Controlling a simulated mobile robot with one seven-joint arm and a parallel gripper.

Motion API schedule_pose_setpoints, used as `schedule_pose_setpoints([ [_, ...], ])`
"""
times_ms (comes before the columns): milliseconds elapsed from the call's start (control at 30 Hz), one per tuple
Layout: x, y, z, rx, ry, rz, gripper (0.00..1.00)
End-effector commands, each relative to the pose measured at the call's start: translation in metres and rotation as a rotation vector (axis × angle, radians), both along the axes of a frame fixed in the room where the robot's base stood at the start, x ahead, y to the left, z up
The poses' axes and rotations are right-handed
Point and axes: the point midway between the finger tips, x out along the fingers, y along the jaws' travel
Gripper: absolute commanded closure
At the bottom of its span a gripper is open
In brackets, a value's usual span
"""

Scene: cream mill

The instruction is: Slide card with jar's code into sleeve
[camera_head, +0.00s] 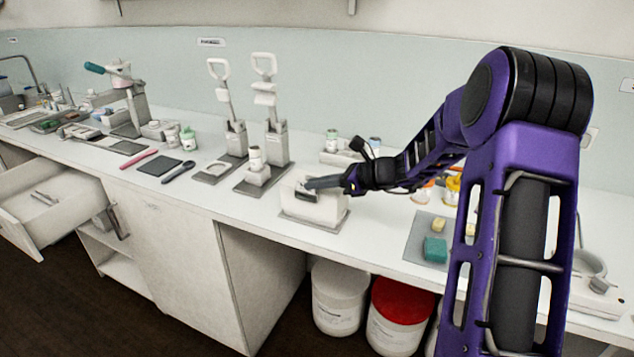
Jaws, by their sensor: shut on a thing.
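My gripper (318,185) reaches in from the right over the front top of a white box (318,212) on the counter. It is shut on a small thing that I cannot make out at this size. A small dark grey part shows at the box's front, just below my fingers. A white jar (255,159) stands on a grey-white stand left of the box. Other small jars stand farther off, one with a green label (188,138) and one behind my gripper (332,142). I cannot make out any code, card or sleeve.
Two tall white-handled devices (235,140) stand behind the jar. A grey mat with a teal block (435,249) lies to the right. At left are a dark square pad (159,166) and an open drawer (52,205). White tubs (340,297) stand under the counter.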

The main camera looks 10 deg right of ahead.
Motion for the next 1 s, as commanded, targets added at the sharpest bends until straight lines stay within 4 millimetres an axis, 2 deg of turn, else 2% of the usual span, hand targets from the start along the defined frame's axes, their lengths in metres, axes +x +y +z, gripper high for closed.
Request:
schedule_pose_setpoints([
  [1000, 0.0, 0.0, -0.0094, -0.001, -0.001, 0.0, 1.0],
])
